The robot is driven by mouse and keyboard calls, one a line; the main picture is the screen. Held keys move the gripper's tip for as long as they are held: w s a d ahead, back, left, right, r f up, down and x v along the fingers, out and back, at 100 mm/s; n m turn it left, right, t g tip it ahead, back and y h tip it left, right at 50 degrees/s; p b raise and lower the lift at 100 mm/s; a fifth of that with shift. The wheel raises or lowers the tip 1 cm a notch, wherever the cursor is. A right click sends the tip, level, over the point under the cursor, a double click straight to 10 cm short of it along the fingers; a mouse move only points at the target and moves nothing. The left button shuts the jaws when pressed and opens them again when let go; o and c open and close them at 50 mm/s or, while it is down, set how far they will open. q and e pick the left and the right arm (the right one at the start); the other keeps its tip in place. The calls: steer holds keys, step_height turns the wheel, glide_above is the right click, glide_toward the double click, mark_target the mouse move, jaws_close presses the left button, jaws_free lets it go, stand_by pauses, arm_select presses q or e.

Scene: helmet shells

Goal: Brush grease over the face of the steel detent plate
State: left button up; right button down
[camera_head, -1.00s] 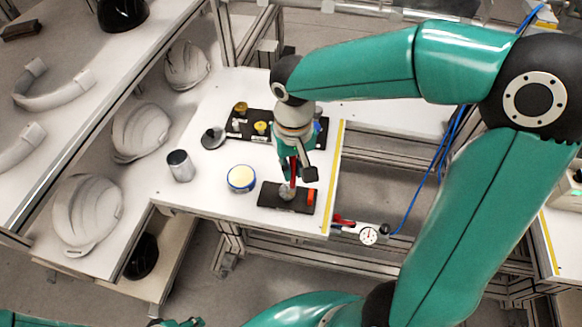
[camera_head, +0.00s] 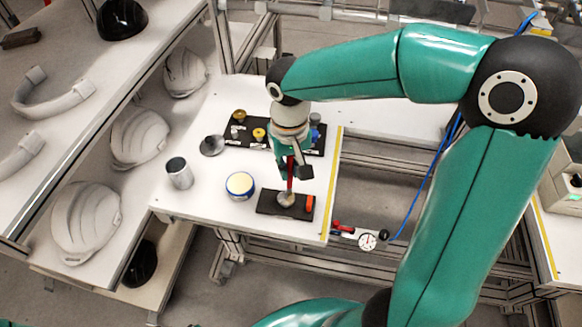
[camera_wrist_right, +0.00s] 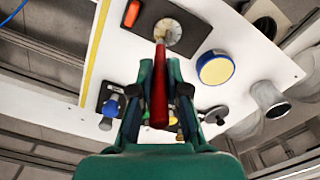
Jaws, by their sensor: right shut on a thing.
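The steel detent plate (camera_head: 287,199) is a small round grey disc on a black base (camera_head: 270,208) near the table's front edge; it also shows in the right wrist view (camera_wrist_right: 174,36). My right gripper (camera_head: 292,172) is shut on a red-handled brush (camera_head: 290,182) just above the base. In the right wrist view the brush handle (camera_wrist_right: 159,90) lies between the fingers and its tip reaches the disc's edge; I cannot tell if it touches. A round tin with pale yellow contents (camera_head: 239,184), likely the grease, stands left of the base. My left gripper is not in view.
An orange piece (camera_head: 310,202) sits on the base's right end. A metal cup (camera_head: 179,170) and a grey disc (camera_head: 212,145) stand to the left. A black tray (camera_head: 236,130) with small parts lies behind. A gauge (camera_head: 367,241) is beyond the yellow edge strip. White helmet shells (camera_head: 86,222) line the left shelf.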

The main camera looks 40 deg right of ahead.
steer(key=shift+w+a, duration=0.35)
steer(key=shift+w+a, duration=0.1)
steer(key=shift+a, duration=0.15)
steer(key=shift+a, duration=0.35)
steer(key=shift+s+a, duration=0.2)
steer(key=shift+a, duration=0.1)
steer(key=shift+s+a+b, duration=0.2)
steer(key=shift+s+b, duration=0.1)
steer(key=shift+s, duration=0.4)
steer(key=shift+f, duration=0.1)
steer(key=shift+s+d+b, duration=0.2)
steer(key=shift+s+b, duration=0.15)
